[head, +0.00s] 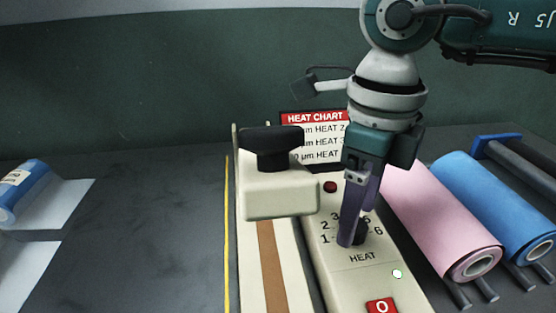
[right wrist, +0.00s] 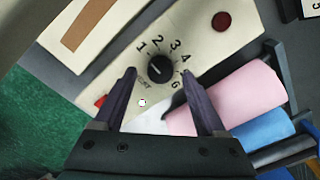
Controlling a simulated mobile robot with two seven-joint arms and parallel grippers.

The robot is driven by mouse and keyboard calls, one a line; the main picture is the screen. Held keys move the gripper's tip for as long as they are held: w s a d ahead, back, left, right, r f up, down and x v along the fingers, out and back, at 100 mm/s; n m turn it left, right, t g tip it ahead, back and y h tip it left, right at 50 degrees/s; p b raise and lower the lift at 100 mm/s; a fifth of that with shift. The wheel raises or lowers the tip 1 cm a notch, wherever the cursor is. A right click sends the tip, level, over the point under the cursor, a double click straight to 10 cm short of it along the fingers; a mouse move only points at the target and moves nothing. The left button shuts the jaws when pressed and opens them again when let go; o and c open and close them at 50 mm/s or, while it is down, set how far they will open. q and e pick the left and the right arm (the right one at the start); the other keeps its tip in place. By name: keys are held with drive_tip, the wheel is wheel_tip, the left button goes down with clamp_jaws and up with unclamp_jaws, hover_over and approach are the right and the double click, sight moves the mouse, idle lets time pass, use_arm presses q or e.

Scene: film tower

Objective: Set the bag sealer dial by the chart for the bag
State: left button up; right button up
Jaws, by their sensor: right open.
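The black heat dial (head: 362,232) sits on the cream bag sealer (head: 345,275), with printed numbers around it. In the right wrist view the dial (right wrist: 160,68) lies just ahead of and between my open fingertips. I cannot tell surely where its pointer stands. My right gripper (head: 350,238) is open and points down over the dial, hiding some numbers in the head view; it also shows in the right wrist view (right wrist: 159,78). The heat chart (head: 313,118) stands behind the sealer, its right part hidden by my arm. My left gripper is not in view.
A blue roll with a label (head: 22,188) lies at the left on white sheet; its label is too small to read. A pink roll (head: 440,225) and a blue roll (head: 500,205) lie right of the sealer. A red lamp (head: 330,187) and red button (head: 381,306) flank the dial.

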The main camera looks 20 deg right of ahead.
drive_tip(key=shift+f, duration=0.7)
clamp_jaws()
